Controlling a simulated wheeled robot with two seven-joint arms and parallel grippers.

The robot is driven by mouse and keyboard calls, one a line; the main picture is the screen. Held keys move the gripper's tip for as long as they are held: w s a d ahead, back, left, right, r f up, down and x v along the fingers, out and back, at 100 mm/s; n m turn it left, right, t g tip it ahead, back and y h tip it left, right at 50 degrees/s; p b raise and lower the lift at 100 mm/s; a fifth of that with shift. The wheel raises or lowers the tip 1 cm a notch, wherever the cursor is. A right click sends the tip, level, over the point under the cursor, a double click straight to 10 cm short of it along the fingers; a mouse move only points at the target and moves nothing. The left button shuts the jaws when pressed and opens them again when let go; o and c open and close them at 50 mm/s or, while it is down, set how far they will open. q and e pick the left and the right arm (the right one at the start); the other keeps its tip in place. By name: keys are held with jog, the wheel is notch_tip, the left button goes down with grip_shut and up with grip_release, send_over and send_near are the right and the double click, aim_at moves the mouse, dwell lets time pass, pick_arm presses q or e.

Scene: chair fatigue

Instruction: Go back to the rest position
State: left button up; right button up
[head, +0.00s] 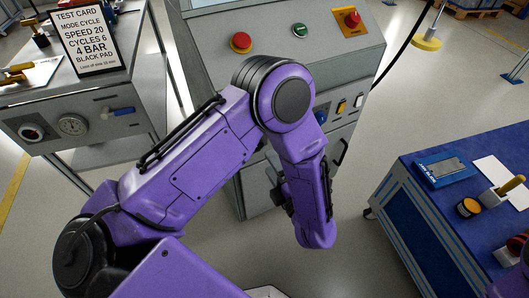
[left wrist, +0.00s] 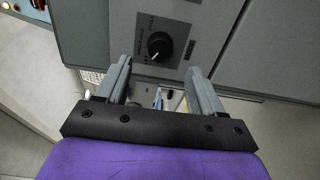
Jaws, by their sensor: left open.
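My left arm comes in from the lower left in the head view, bends at its elbow and hangs down in front of the grey control cabinet (head: 215,60). The left gripper's fingers are not clear in that view. In the left wrist view my left gripper (left wrist: 162,82) is open, with its two grey fingers apart and nothing held between them. Past the fingertips is a black rotary knob (left wrist: 159,45) on a dark plate on a grey panel. The fingers appear apart from the knob. My right gripper is not in view; only a purple part shows at the lower right edge.
The cabinet bears red buttons (head: 240,42) and a green button (head: 300,31). A grey bench (head: 115,85) with a test card (head: 85,40) stands at left. A blue table (head: 440,195) with several items stands at right. Floor is clear between the cabinet and blue table.

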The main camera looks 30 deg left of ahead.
pick_arm(q)
jog(key=v, duration=0.3)
jog(key=shift+s+d, duration=0.2)
